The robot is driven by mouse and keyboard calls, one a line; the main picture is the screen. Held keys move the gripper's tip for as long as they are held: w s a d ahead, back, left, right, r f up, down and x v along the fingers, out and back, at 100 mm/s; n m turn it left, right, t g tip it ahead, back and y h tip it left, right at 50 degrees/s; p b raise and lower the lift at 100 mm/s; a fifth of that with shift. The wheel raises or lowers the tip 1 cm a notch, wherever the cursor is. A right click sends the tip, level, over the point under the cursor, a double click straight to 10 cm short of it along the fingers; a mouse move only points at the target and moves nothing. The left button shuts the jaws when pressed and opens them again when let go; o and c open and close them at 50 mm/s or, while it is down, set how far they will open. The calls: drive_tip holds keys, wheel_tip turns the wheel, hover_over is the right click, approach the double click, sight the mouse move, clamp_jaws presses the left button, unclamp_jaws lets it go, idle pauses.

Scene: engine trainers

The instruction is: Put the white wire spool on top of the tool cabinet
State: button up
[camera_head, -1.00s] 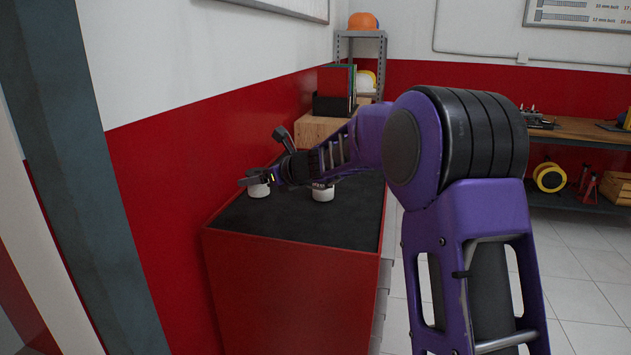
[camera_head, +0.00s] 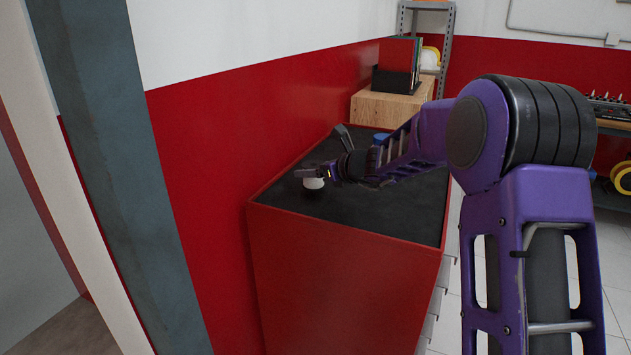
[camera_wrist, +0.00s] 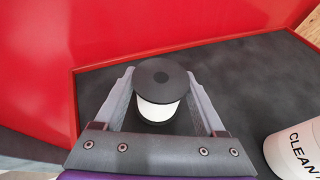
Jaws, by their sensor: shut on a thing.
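The white wire spool (camera_wrist: 158,108) has a black top flange and stands upright between my gripper's fingers in the wrist view. My gripper (camera_wrist: 159,76) is shut on it. In the head view, the spool (camera_head: 313,184) shows as a small white shape under my gripper (camera_head: 316,174), over the front-left part of the tool cabinet (camera_head: 345,265). The cabinet is red with a dark top (camera_head: 390,222). I cannot tell whether the spool's underside touches the top.
A white tub lettered "CLEAN" (camera_wrist: 296,150) stands right of my gripper on the cabinet top. A blue item (camera_head: 380,137) shows behind my arm. A wooden box with a folder holder (camera_head: 397,80) is at the back. A red wall (camera_head: 240,120) borders the cabinet's left.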

drive_tip(key=shift+f, duration=0.9)
drive_tip(key=shift+f, duration=0.15)
drive_tip(key=o, duration=1.6)
drive_tip(key=shift+c, duration=0.2)
drive_tip(key=shift+r, duration=0.2)
drive_tip(key=v, duration=1.2)
drive_tip(key=shift+f+p, duration=0.15)
drive_tip(key=shift+p, duration=0.15)
